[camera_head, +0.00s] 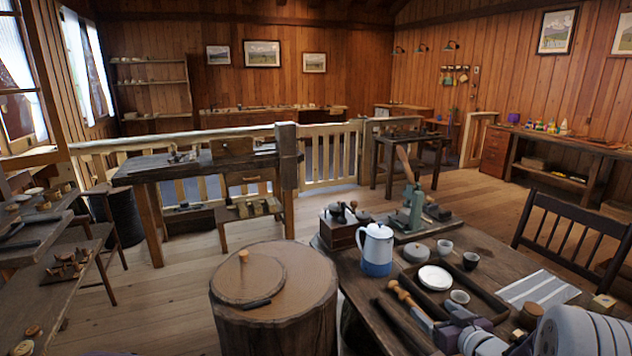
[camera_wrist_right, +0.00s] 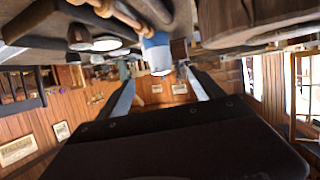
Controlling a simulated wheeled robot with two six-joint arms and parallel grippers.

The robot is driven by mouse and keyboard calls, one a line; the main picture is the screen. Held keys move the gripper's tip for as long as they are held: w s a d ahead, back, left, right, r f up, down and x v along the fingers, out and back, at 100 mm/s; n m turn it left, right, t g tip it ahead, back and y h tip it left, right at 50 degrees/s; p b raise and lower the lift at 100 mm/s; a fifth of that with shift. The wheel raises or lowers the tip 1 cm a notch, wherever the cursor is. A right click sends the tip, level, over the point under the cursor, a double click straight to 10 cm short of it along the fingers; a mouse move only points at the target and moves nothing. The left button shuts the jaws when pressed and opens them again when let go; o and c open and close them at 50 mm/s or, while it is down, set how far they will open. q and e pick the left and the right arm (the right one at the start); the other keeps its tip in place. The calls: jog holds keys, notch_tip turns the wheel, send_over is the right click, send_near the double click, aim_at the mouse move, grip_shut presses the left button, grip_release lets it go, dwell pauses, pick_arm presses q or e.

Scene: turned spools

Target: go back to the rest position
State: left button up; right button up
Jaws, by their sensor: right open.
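My right gripper (camera_head: 456,328) is low over the front of the wooden table (camera_head: 478,245) at the right, with its pale arm coming in from the lower right corner. In the right wrist view its two fingers (camera_wrist_right: 160,82) stand apart with nothing held between them. That view is upside down, and the white and blue jug (camera_wrist_right: 157,55) shows beyond the fingers, apart from them. My left gripper is not seen in either view.
The jug (camera_head: 376,250) stands upright near a tray (camera_head: 484,302) with cups and a dish. A green press (camera_head: 413,205) and a coffee grinder (camera_head: 341,228) stand behind. A thick stump (camera_head: 273,312) is to the left, a black chair (camera_head: 575,226) to the right.

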jog(key=s+a+f+g+b, duration=0.25)
jog(key=a+f+b, duration=0.3)
jog(key=a, duration=0.55)
jog(key=s+f+m+g+h, duration=0.1)
jog(key=s+f+g, duration=0.25)
jog(key=s, duration=0.45)
jog(key=s+f+m+g+b, duration=0.1)
jog(key=s+f+g, duration=0.2)
jog(key=s+f, duration=0.3)
jog(key=s+f+m+g+h, duration=0.1)
jog(key=s+f+g, duration=0.25)
jog(key=s, duration=0.55)
notch_tip(320, 180, up, 18)
jog(key=p, duration=1.7)
jog(key=shift+w+a+f, duration=0.15)
jog(key=shift+a+f, duration=0.1)
jog(key=shift+a, duration=0.1)
